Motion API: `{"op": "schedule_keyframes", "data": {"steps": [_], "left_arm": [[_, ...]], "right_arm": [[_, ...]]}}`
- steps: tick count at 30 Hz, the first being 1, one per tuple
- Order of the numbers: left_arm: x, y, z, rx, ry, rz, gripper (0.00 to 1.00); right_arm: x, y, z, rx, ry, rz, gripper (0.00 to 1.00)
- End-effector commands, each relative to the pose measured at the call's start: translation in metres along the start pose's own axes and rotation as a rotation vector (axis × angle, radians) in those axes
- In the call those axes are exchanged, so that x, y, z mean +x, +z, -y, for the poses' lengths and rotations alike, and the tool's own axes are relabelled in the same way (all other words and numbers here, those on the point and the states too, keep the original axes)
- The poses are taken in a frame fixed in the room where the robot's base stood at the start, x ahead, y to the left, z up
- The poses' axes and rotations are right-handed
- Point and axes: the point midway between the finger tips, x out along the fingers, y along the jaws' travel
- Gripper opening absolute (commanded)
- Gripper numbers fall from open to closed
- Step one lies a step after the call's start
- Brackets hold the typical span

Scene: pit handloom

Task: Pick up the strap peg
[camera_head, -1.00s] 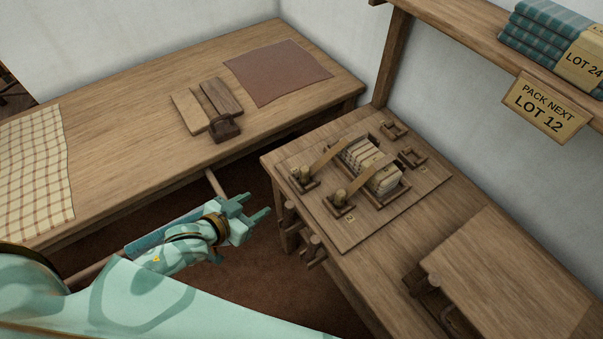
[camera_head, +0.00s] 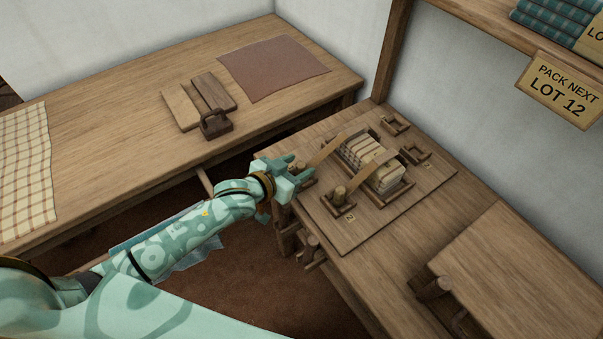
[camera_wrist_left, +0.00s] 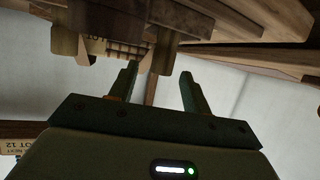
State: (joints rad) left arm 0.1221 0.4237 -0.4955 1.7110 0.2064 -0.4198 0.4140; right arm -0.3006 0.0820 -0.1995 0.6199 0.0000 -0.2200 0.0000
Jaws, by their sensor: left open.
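Two short, round wooden pegs stand in small holders on the board, each at the near end of a tan strap. I cannot tell which one the task means. The nearer peg (camera_head: 340,195) is in full view; the farther peg is partly hidden behind my left gripper (camera_head: 294,172). My left gripper is open and empty, at the left edge of the bench beside the farther holder. In the left wrist view its fingers (camera_wrist_left: 158,76) are apart, with round wooden pegs (camera_wrist_left: 165,52) close beyond the tips. Whether they touch is unclear. My right gripper is not in view.
The straps cross a wooden tray (camera_head: 408,186) of pale bundles. More pegs (camera_head: 312,243) stick out below the bench's left edge. A raised wooden lid or box (camera_head: 515,265) stands at right. The long table (camera_head: 120,130) holds wooden blocks and cloths. A shelf post rises behind.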

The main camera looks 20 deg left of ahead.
Motion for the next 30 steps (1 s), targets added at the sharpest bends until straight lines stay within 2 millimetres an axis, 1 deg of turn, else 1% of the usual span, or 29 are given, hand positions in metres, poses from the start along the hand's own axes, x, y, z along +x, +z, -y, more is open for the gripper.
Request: {"op": "schedule_keyframes", "data": {"steps": [1, 4, 11, 12, 14, 15, 17, 26, 30], "left_arm": [[0.011, 0.004, 0.001, -0.001, 0.0, 0.001, 0.48], [0.02, 0.003, 0.0, 0.0, 0.0, 0.002, 0.48], [0.022, 0.001, 0.0, 0.001, 0.0, 0.001, 0.48], [0.022, 0.001, 0.0, 0.001, 0.0, 0.001, 0.46], [0.022, 0.001, 0.0, 0.001, 0.0, 0.001, 0.29], [0.022, 0.001, 0.0, 0.001, 0.0, 0.001, 0.18], [0.022, 0.001, 0.0, 0.001, 0.0, 0.001, 0.02], [0.022, 0.0, 0.0, 0.001, -0.001, 0.001, 0.01], [0.018, -0.009, 0.001, 0.003, -0.001, 0.0, 0.01]], "right_arm": [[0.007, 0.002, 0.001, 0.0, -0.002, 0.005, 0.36], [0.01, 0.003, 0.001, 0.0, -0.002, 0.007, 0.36], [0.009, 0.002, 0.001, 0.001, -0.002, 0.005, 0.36], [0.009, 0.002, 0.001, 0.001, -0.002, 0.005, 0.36], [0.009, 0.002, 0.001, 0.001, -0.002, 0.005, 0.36], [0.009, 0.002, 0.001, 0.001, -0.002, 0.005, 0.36], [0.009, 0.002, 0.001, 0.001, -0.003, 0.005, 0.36], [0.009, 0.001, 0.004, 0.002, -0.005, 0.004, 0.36], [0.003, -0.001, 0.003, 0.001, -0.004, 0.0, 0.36]]}}
